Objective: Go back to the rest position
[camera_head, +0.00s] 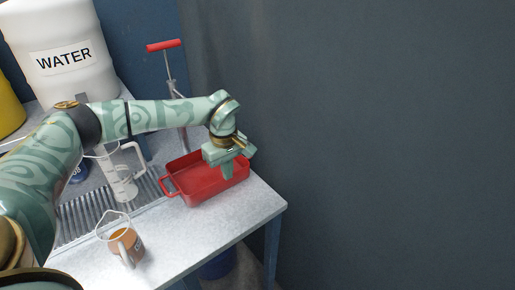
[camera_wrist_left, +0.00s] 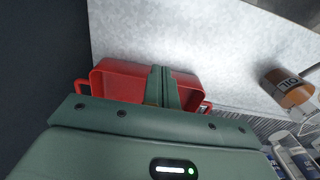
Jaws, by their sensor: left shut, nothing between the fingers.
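My left gripper (camera_head: 229,172) is shut and empty, its fingers pointing down over the red tray (camera_head: 196,200). In the left wrist view, the shut fingers (camera_wrist_left: 161,72) show in front of the red tray (camera_wrist_left: 118,78), and part of the tray is hidden behind them. I cannot tell whether the fingertips are inside the tray or above it. My right gripper is in neither view.
A metal table (camera_head: 185,245) holds a clear measuring jug (camera_head: 120,178) and a brown-orange jug (camera_head: 127,244). A white WATER barrel (camera_head: 60,50) and a red-handled pump (camera_head: 171,80) stand behind. A dark wall (camera_head: 400,130) fills the right.

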